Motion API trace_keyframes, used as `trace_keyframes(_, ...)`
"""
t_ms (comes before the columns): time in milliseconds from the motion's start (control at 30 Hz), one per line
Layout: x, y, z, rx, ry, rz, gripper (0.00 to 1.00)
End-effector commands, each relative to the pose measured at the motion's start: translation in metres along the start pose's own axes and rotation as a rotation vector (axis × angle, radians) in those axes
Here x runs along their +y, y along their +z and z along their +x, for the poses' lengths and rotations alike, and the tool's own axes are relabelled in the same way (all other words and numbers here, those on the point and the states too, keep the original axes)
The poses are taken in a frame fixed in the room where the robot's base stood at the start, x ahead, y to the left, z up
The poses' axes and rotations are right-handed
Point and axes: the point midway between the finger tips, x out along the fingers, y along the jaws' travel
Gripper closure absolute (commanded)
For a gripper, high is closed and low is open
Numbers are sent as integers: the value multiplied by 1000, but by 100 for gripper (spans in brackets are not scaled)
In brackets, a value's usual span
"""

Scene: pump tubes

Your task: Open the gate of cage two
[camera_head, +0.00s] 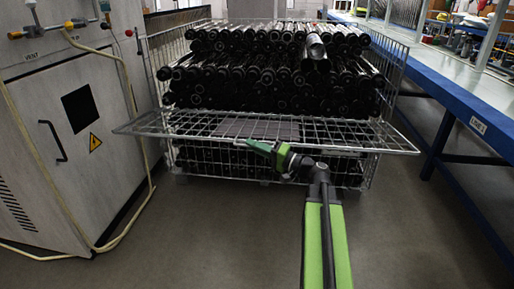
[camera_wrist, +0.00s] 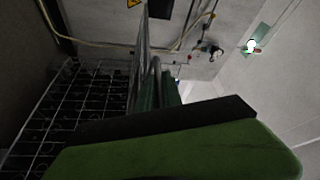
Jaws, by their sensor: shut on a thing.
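A wire mesh cage (camera_head: 396,75) stands ahead, stacked with dark pump tubes (camera_head: 270,75). Its front gate (camera_head: 345,138) is tilted outward and down, lying close to level and jutting toward me. My gripper (camera_head: 256,146) is at the middle of the gate's near edge, shut on the gate's wire. In the wrist view the gripper body fills the bottom, and the mesh (camera_wrist: 62,110) shows at the left. The exact grip point is hidden there. I see no number on the cage.
A grey cabinet (camera_head: 60,130) with a yellow hose stands close on the left. A long blue-edged workbench (camera_head: 440,95) runs along the right. The grey floor (camera_head: 240,235) in front of the cage is clear.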

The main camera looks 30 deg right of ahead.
Motion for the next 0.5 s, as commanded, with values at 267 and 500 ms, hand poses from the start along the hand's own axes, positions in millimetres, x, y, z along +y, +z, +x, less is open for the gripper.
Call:
trace_keyframes(267,38,12,-6,10,-1,1,100)
trace_keyframes(500,42,13,-7,12,0,1,100)
